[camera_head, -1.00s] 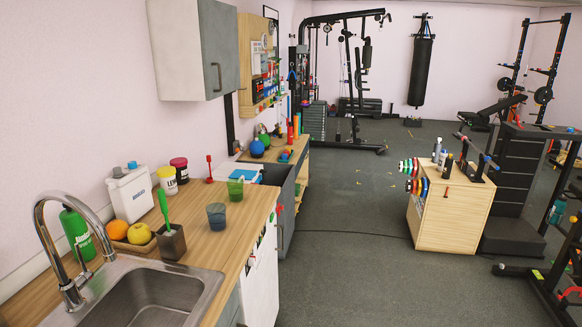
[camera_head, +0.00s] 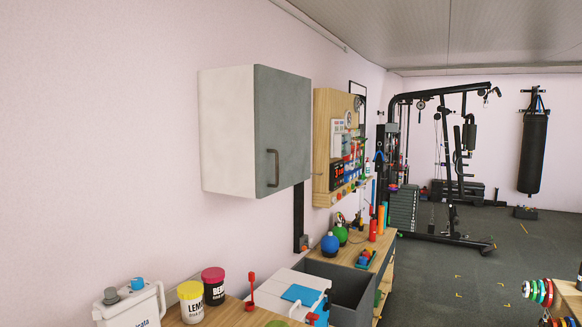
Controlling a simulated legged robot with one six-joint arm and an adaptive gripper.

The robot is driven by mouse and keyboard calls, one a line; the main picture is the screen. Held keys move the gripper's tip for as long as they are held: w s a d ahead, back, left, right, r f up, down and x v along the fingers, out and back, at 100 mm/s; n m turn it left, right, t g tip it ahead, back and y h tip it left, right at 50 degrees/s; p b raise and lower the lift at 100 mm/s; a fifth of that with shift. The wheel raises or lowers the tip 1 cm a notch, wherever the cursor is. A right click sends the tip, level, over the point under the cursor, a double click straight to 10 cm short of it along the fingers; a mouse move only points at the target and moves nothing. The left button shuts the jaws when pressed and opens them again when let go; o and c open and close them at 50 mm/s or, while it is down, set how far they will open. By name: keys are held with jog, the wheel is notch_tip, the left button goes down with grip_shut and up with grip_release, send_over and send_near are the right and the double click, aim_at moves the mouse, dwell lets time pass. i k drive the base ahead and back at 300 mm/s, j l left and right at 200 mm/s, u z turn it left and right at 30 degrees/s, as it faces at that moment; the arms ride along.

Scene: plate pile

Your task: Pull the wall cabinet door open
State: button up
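The wall cabinet (camera_head: 228,130) hangs on the pink wall left of the middle in the head view. Its side is white. Its grey door (camera_head: 284,115) looks closed, flush with the cabinet body. A dark vertical bar handle (camera_head: 272,168) sits low on the door, near its left edge. My gripper and arm are not in view, so their place relative to the handle cannot be told.
A wooden wall board (camera_head: 323,135) hangs just beyond the cabinet. Open floor (camera_head: 445,275) lies to the right.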

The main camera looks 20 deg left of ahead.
aim_at(283, 99)
jog(key=i, duration=0.95)
jog(key=i+u, duration=0.1)
jog(key=i, duration=0.85)
jog(key=i+l, duration=0.15)
jog(key=i, duration=0.85)
